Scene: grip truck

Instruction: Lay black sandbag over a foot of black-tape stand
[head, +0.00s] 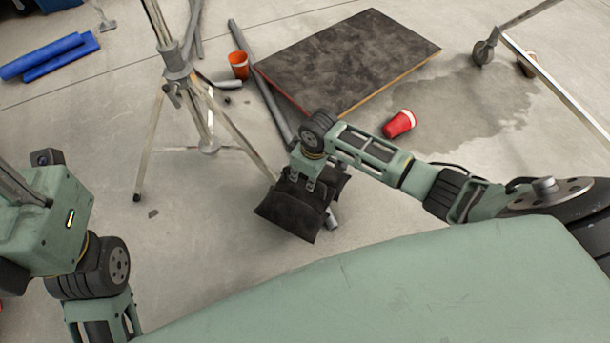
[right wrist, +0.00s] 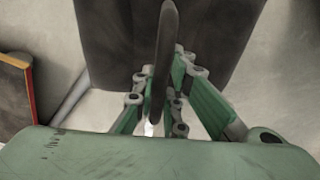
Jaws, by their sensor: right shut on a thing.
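A black sandbag (head: 289,209) hangs from my right gripper (head: 303,178) in the head view, in front of the light stand. The right gripper is shut on it. In the right wrist view the dark sandbag (right wrist: 220,40) spreads beyond the fingers (right wrist: 163,95), with a dark strap-like strip between them. A metal tripod stand (head: 178,75) stands left of the sandbag, its legs spread on the floor. Its right leg runs down toward the sandbag, and its end is hidden behind the sandbag or gripper. I cannot make out black tape on it. My left gripper is not visible; only the left arm shows.
A dark board (head: 350,55) lies on the floor behind my right arm. Grey pipes (head: 258,80) lie beside it. Blue rolls (head: 48,55) lie far left. A wheeled frame (head: 484,50) stands at right.

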